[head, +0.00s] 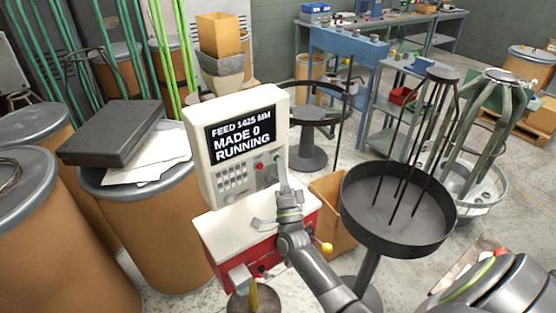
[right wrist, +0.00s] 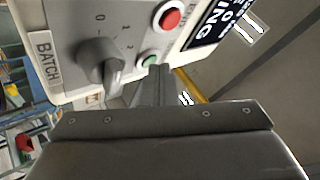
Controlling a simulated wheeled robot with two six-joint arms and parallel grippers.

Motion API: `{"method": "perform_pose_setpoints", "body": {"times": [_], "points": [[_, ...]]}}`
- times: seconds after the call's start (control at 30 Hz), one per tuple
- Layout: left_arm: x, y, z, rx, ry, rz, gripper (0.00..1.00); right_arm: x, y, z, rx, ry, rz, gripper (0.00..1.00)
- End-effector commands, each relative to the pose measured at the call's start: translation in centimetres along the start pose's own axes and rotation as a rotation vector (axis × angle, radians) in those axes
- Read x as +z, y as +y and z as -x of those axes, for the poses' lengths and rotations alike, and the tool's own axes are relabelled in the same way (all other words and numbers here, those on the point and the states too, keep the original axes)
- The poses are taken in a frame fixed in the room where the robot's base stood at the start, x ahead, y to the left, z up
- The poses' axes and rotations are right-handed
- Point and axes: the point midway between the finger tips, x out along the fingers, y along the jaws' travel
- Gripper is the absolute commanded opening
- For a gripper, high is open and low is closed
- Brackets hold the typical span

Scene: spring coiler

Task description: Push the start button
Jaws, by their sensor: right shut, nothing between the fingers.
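The coiler's white control box (head: 202,128) has a screen reading "FEED 1425 MM, MADE 0, RUNNING". The green button (right wrist: 149,61) sits on its panel below the red button (right wrist: 170,18) in the right wrist view. The red button also shows in the head view (head: 260,166). My right gripper (head: 280,162) is shut and empty, its fingertips up at the panel's right side. In the right wrist view its shut fingers (right wrist: 160,72) are right beside the green button, partly overlapping it; I cannot tell whether they touch. My left gripper is not in view.
A dark knob (right wrist: 103,60) marked 0, 1, 2 is close to the green button. A round black tray (head: 400,232) with upright rods stands right of my right arm. Drums (head: 165,225) crowd the left.

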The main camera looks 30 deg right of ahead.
Motion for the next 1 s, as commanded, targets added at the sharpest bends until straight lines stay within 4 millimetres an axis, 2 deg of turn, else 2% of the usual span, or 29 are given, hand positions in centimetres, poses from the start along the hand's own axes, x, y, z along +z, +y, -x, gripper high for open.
{"method": "perform_pose_setpoints", "body": {"times": [1.0], "points": [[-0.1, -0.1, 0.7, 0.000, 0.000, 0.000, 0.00, -1.1, -1.2, 1.5, 0.000, 0.000, -0.001, 0.00]]}}
